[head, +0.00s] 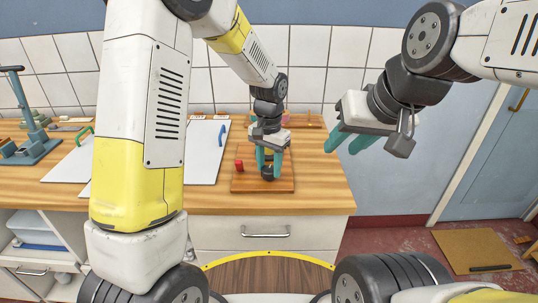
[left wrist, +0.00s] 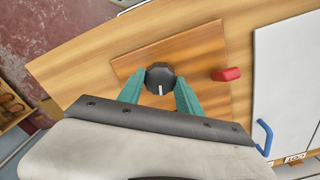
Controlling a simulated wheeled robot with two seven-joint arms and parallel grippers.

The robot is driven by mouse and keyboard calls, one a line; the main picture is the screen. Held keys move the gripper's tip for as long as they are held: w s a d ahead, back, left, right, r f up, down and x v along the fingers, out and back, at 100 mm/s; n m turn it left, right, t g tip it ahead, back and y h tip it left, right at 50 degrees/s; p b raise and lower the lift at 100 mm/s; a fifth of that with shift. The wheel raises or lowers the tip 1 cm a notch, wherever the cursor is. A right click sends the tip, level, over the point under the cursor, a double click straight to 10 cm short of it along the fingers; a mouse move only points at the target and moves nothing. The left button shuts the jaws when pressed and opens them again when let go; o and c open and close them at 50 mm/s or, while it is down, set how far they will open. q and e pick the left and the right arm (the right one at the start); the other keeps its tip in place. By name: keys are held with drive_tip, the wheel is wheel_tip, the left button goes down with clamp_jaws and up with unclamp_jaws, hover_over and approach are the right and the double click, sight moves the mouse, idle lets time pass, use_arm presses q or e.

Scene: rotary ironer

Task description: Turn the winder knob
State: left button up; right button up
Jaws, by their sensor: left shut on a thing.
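The winder knob (left wrist: 161,76) is a dark faceted knob with a white line, set on a square brown wooden board (left wrist: 205,50). In the head view the knob (head: 267,172) shows low between the fingers, partly hidden, and the board (head: 284,183) lies near the counter's front edge. My left gripper (left wrist: 161,92) points down and is shut on the knob, one green finger on each side. In the head view my left gripper (head: 268,166) is over the board. My right gripper (head: 352,143) is in the air to the right, its green fingers apart and empty.
White panels with a blue handle (head: 222,135) and a green handle (head: 85,136) lie further left. A blue stand (head: 25,120) is at far left.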

sight(269, 168)
use_arm(q)
drive_tip(key=n, duration=0.6)
drive_tip(key=shift+n, duration=0.3)
idle(0.5)
drive_tip(key=o, duration=1.4)
drive_tip(key=shift+c, duration=0.2)
wheel_tip(269, 168, up, 7)
drive_tip(key=shift+f, duration=0.1)
drive_tip(key=shift+r, duration=0.55)
